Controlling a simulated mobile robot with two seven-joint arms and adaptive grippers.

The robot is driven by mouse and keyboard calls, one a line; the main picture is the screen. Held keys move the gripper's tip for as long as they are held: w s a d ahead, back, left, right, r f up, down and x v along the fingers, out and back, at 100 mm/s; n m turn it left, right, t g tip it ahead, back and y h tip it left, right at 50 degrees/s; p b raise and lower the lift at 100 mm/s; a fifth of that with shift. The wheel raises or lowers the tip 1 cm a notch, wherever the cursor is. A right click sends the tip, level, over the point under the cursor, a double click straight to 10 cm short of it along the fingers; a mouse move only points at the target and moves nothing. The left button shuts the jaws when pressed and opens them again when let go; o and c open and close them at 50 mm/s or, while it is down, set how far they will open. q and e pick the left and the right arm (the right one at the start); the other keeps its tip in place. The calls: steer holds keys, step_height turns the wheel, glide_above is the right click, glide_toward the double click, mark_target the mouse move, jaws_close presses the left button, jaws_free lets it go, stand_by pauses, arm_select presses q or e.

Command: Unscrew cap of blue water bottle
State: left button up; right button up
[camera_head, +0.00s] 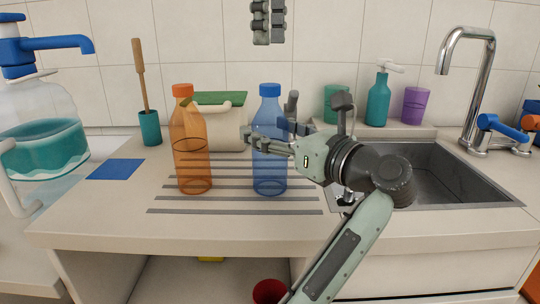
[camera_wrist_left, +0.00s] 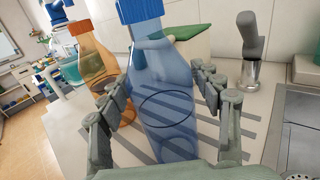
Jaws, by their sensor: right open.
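The blue water bottle (camera_head: 270,176) stands upright on the counter, its blue cap (camera_head: 269,90) on top. In the left wrist view the bottle (camera_wrist_left: 165,105) fills the middle and its cap (camera_wrist_left: 140,10) is cut by the top edge. My left gripper (camera_head: 268,139) reaches in at the bottle's upper body, below the cap. In the wrist view its fingers (camera_wrist_left: 165,90) stand either side of the bottle, looking open, with narrow gaps; contact is hard to judge. My right gripper (camera_head: 269,24) is open and empty, above the cap and clear of it.
An orange bottle (camera_head: 191,160) stands just left of the blue one. A sink (camera_head: 440,175) with a tap (camera_head: 474,70) is at right. The front counter strip is clear.

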arm_select(q)
jaws_close()
stand_by(0.3)
